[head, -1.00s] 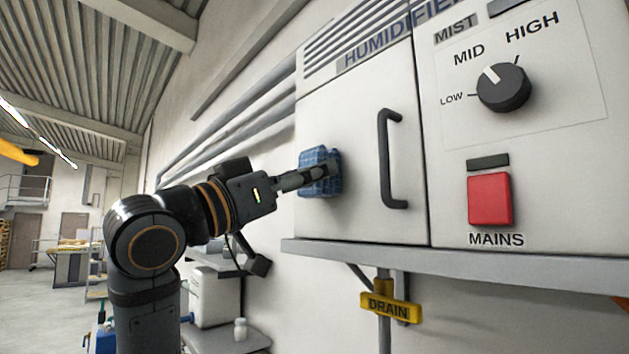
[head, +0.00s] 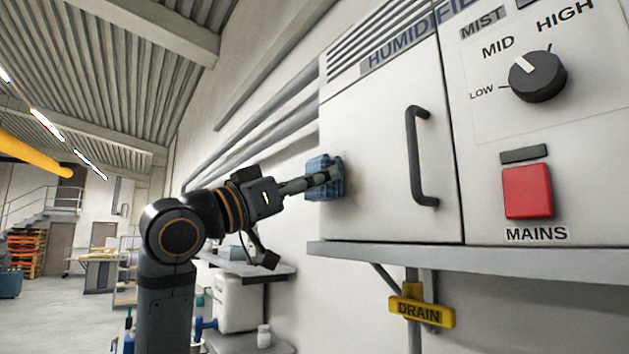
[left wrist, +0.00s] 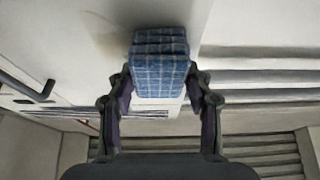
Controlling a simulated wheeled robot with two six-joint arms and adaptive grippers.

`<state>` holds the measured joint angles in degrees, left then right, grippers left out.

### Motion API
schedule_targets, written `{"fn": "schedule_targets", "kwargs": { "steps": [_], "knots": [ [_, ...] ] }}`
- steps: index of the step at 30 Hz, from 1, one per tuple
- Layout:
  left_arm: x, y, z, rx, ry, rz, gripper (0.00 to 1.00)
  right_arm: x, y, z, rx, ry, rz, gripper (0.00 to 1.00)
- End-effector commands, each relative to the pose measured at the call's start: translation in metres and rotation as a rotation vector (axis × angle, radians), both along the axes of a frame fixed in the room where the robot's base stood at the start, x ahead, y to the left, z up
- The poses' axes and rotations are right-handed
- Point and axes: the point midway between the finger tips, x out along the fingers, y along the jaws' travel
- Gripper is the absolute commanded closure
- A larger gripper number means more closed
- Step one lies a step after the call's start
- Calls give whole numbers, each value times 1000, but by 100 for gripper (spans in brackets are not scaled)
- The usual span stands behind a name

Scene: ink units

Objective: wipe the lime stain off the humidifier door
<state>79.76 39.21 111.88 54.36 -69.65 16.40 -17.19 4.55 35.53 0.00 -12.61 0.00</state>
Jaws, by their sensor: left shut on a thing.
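The humidifier door (head: 385,130) is a white panel with a black upright handle (head: 420,155). My left gripper (head: 325,178) is shut on a folded blue checked cloth (head: 322,190). The cloth is at the door's left edge, partly past it; whether it touches the door is unclear. A faint brownish stain (head: 356,188) shows on the door just right of the cloth. In the left wrist view the cloth (left wrist: 160,65) sits between the fingers, and the tan smudge (left wrist: 108,38) lies beside it. My right gripper is out of view.
Right of the door is a panel with a mist knob (head: 537,76) and a red mains button (head: 526,190). A grey ledge (head: 400,254) runs below, with a yellow drain lever (head: 421,311) under it. Pipes (head: 255,135) run along the wall left of the cabinet.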

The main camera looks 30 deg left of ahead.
Motion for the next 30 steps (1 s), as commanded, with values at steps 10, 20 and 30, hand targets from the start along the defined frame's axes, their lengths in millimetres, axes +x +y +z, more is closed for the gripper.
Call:
{"fn": "schedule_targets", "kwargs": {
  "steps": [10, 20, 30],
  "knots": [
    [-2, -2, 15, 0, 0, -1, 74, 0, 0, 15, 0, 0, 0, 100],
    [-15, -29, 16, 1, 0, -2, 74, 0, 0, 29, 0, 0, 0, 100],
    [-19, -43, 18, 2, -1, -3, 74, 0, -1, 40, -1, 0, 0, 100]
  ]
}}
